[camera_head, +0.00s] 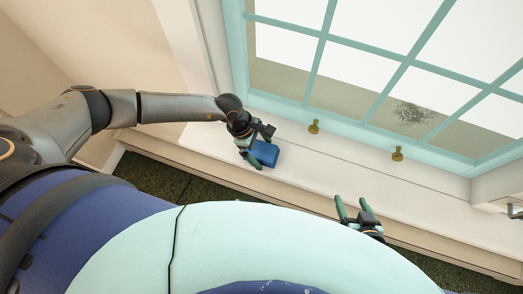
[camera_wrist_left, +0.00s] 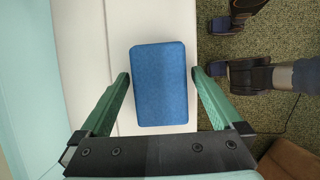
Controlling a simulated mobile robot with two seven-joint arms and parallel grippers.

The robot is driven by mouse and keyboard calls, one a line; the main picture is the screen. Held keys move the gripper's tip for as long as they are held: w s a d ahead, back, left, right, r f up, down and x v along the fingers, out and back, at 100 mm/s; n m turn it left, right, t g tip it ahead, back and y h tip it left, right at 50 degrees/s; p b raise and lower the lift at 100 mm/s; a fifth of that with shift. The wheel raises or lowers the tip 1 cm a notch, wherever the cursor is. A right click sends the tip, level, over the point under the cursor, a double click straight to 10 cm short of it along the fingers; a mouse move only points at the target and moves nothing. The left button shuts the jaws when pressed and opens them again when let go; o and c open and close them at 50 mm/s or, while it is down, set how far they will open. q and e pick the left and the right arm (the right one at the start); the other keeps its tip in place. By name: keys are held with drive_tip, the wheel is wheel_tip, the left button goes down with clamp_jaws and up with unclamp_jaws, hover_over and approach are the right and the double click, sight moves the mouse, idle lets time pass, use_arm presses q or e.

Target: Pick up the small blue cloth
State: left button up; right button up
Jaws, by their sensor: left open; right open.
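The small blue cloth (camera_head: 265,153) is a flat rounded rectangle on the white window sill. In the left wrist view the blue cloth (camera_wrist_left: 160,84) lies between the two green fingers, with a gap on each side. My left gripper (camera_head: 252,157) is open at the cloth; its fingers in the left wrist view (camera_wrist_left: 160,80) straddle it without visibly touching. My right gripper (camera_head: 351,203) is open and empty, to the right of the cloth near the sill's front edge.
The white sill (camera_head: 320,165) runs under a teal-framed window (camera_head: 314,70). Two brass window fittings (camera_head: 314,127) (camera_head: 397,154) stand by the frame. A dark green carpet (camera_head: 165,180) lies below the sill. The sill between my grippers is clear.

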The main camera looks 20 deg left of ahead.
sight(267, 152)
use_arm(q)
drive_tip(key=shift+f, duration=0.15)
drive_tip(key=shift+c, duration=0.2)
drive_tip(key=c, duration=1.1)
drive_tip(key=shift+r, duration=0.55)
wheel_tip(267, 152, up, 3)
drive_tip(key=shift+d, duration=0.1)
drive_tip(key=s+d+r, duration=0.4)
drive_tip(key=s, duration=0.1)
drive_tip(key=s+d+r, duration=0.5)
drive_tip(key=shift+s+d+r, duration=0.1)
drive_tip(key=shift+d+r, duration=0.05)
drive_tip(key=shift+d, duration=0.05)
